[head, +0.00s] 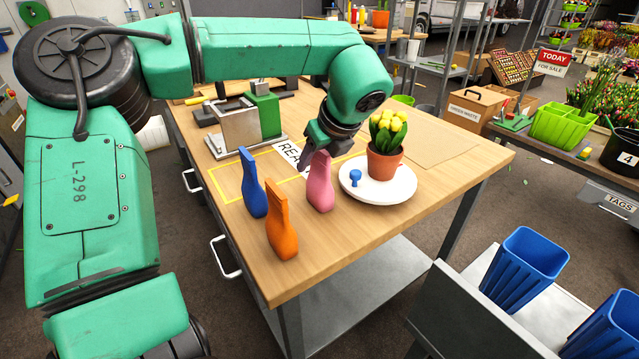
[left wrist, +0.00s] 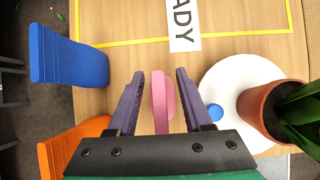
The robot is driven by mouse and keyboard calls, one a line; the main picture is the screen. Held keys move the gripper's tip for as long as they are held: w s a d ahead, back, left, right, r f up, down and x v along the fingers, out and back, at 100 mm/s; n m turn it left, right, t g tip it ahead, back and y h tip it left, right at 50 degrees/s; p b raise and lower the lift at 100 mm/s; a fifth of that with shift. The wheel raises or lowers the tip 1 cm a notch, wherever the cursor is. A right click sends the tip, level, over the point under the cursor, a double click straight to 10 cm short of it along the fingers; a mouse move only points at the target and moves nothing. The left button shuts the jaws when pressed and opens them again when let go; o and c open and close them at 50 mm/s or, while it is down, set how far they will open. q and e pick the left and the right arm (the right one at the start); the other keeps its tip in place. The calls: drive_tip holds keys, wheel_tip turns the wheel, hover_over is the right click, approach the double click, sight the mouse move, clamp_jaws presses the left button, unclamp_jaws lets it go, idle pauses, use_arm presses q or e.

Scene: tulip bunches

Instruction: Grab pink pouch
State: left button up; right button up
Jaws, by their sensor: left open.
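The pink pouch (head: 320,184) stands upright on the wooden table, between the orange pouch and the white plate. My left gripper (head: 324,152) is over it from above, with the arm reaching across the table. In the left wrist view, the pink pouch (left wrist: 163,98) lies between the two open purple fingers (left wrist: 158,102). A gap shows on each side of the pouch, so the fingers look apart from it. In the head view the gripper hides the pouch's top. My right gripper is in neither view.
A blue pouch (head: 253,184) and an orange pouch (head: 281,222) stand left of the pink one. A white plate (head: 398,190) with a potted yellow tulip (head: 385,150) and a small blue object (head: 355,177) is close on the right.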

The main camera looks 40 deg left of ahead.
use_arm(q)
drive_tip(key=shift+d+r, duration=0.1)
clamp_jaws()
idle(1.2)
